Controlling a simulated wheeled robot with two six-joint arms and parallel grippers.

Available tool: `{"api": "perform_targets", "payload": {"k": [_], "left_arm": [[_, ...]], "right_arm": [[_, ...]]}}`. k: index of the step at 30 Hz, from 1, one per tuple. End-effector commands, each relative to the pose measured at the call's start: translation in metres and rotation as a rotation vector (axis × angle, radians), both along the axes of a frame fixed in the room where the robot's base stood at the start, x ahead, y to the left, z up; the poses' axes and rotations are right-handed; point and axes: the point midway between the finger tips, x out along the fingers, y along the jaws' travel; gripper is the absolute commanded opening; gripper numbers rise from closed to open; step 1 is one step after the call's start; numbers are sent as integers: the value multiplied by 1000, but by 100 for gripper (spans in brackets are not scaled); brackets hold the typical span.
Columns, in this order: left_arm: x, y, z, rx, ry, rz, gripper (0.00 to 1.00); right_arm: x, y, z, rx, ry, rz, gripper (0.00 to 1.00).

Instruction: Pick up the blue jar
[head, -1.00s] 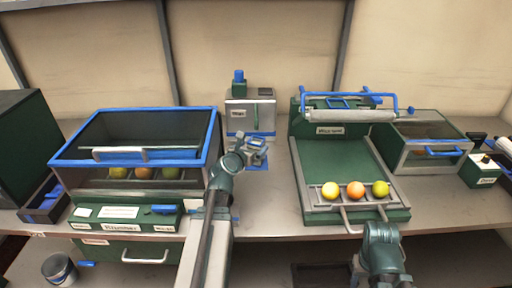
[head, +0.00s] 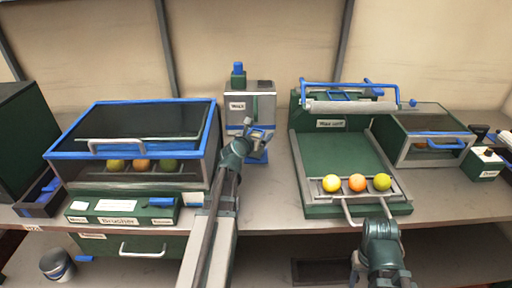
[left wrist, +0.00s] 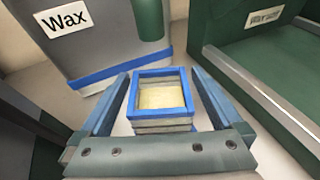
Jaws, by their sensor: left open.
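The blue jar (left wrist: 139,77) is square and open at the top, with a blue rim, pale ridged sides and yellow contents. In the left wrist view it stands upright between the fingers of my left gripper (left wrist: 160,77). The gripper is open, with a gap showing on each side of the jar. In the head view my left gripper (head: 257,132) is at the front of the wax dispenser (head: 237,105), and I cannot clearly tell the jar from the blue parts there. My right gripper (head: 384,278) is at the bottom edge, partly cut off.
Right of the dispenser is the green wax unit (head: 343,158), with several fruits in its front rack (head: 345,197). On the left is the blue-framed brusher (head: 60,154) with fruits inside.

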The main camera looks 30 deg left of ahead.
Motion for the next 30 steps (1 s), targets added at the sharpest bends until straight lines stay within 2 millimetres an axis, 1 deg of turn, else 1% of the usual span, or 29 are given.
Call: {"api": "perform_targets", "payload": {"k": [1,2,8,9,11,12,14,15,17,18,20,21,25,30], "left_arm": [[8,2,-3,1,0,-1,100],[10,2,-4,0,0,-1,100],[9,1,-3,0,0,0,100],[9,1,-3,0,0,0,96],[9,1,-3,0,0,0,86],[9,1,-3,0,0,0,78],[9,1,-3,0,0,0,68],[9,1,-3,0,0,0,60],[9,1,-3,0,0,0,50],[9,1,-3,0,0,0,42],[9,1,-3,0,0,0,32],[9,1,-3,0,0,0,24],[9,1,-3,0,0,0,1],[9,1,-3,0,0,0,0]], "right_arm": [[0,0,-3,0,0,0,50],[0,0,-4,0,0,0,50],[0,0,-3,0,0,0,50],[0,0,-3,0,0,0,50],[0,0,-3,0,0,0,50],[0,0,-3,0,0,0,50],[0,0,-3,0,0,0,50],[0,0,-3,0,0,0,50],[0,0,-3,0,0,0,50],[0,0,-3,0,0,0,50],[0,0,-3,0,0,0,50],[0,0,-3,0,0,0,50],[0,0,-3,0,0,0,50],[0,0,-3,0,0,0,50]]}}
